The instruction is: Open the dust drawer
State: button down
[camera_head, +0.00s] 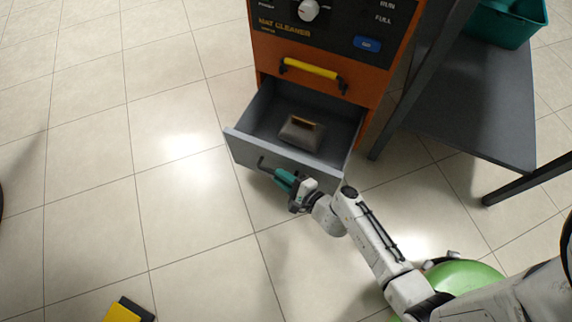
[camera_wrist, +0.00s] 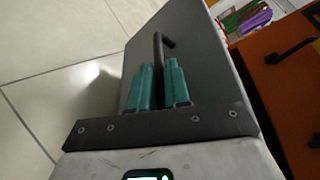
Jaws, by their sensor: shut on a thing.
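The dust drawer (camera_head: 240,146) is a grey drawer low in the orange mat cleaner (camera_head: 345,80). It stands pulled well out, and its inside shows. A grey-brown block with a tan top (camera_head: 301,131) lies in it. The drawer's dark bar handle (camera_head: 264,163) is on its front and also shows in the wrist view (camera_wrist: 159,45). My gripper (camera_head: 284,178) has its teal fingers closed around the handle; in the wrist view the fingers (camera_wrist: 160,82) are on either side of it. The fingers hide part of the handle.
A yellow bar handle (camera_head: 311,69) is on the machine above the drawer. A dark table (camera_head: 470,110) with a teal bin (camera_head: 505,22) stands at right, its legs close to the machine. A yellow and black object (camera_head: 128,311) lies at lower left. The tiled floor at left is clear.

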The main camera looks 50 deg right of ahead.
jog(key=shift+s, duration=0.1)
jog(key=c, duration=1.2)
grip_release()
jog(key=shift+o, duration=0.2)
jog(key=p+v, duration=0.2)
jog(key=v, duration=0.8)
jog(key=shift+s+p, duration=0.3)
jog(key=shift+s, duration=0.05)
jog(key=shift+a+r, duration=0.1)
